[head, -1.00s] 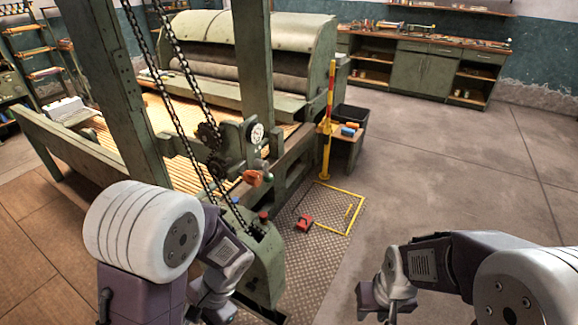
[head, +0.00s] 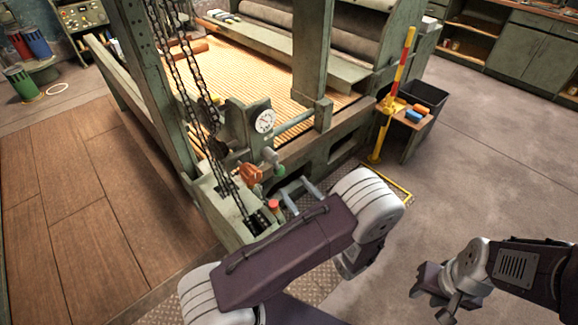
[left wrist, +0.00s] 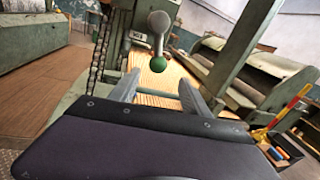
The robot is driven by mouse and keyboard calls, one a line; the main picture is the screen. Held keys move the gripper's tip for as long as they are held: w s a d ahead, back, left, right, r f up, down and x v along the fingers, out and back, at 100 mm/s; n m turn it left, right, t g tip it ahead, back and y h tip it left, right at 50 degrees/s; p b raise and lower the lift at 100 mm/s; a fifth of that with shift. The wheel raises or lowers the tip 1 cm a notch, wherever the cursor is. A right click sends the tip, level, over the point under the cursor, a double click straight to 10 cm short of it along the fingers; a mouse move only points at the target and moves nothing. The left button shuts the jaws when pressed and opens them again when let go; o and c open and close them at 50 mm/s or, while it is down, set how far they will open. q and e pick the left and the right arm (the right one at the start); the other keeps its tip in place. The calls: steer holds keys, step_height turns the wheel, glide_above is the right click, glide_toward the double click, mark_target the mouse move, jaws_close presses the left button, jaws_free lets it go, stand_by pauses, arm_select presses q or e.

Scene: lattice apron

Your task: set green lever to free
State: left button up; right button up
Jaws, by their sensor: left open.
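The green lever has a green round knob (head: 278,171) on the front of the loom's side machinery, just right of an orange handle (head: 250,175). In the left wrist view, the green knob (left wrist: 158,65) hangs below a grey ball on a short stem. My left gripper (head: 301,196) is open and empty, its fingers pointing toward the lever from below right. In the left wrist view the fingers (left wrist: 158,93) stand apart on either side below the knob, not touching it. My right gripper (head: 436,290) is at lower right, away from the machine; its opening is unclear.
Chains (head: 202,100) hang left of the lever beside a green post. A red button (head: 273,205) is below the lever, close to my left fingers. A dial (head: 264,121) is above. A yellow-red pole (head: 396,90) and small table stand right. Open floor lies at right.

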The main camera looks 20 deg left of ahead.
mark_target(282, 175)
arm_select(q)
steer(key=p+x, duration=0.1)
steer(key=x, duration=0.7)
steer(key=shift+s, duration=0.1)
steer(key=shift+a, duration=0.45)
jaws_close()
stand_by(0.7)
